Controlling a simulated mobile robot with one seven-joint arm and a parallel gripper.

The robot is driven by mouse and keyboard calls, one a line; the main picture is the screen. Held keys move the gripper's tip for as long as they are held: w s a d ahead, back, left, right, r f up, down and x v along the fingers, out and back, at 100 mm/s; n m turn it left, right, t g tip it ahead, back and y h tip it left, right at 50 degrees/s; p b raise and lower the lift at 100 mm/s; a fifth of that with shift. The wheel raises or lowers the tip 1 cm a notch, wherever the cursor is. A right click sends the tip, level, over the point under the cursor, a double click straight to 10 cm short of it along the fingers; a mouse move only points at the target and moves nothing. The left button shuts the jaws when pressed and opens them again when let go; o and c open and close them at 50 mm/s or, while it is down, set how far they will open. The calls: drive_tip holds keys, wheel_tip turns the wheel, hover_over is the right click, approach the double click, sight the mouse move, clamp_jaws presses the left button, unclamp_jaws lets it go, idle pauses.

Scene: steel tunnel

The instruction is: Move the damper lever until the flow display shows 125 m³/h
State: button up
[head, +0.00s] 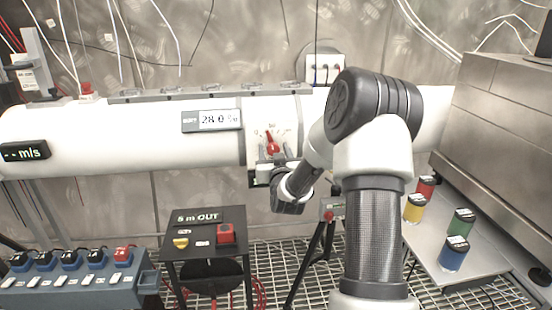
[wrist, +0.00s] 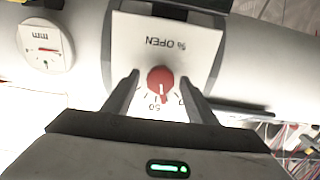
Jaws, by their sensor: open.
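The damper lever (head: 272,143) is a small red knob on a white scale plate on the big white pipe. In the wrist view the red lever (wrist: 160,79) sits on the plate (wrist: 195,45) marked "% OPEN", upside down, and its pointer is near the 50 mark. My gripper (wrist: 160,88) is open, with one finger on each side of the lever; I cannot tell whether either touches it. The display (head: 218,120) on the pipe left of the lever reads about 28.0, its unit too small to be sure. Another display (head: 24,151) at far left shows "-- m/s".
A round gauge (wrist: 46,45) is on the pipe beside the plate. Below stand a dark stand marked "5 m OUT" (head: 197,217), a tripod (head: 325,235) and a blue switch box (head: 70,287). Several coloured cans, one blue (head: 454,256), stand on the right bench.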

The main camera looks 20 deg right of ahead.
drive_tip(key=v, duration=1.7)
drive_tip(key=shift+s+r, duration=0.1)
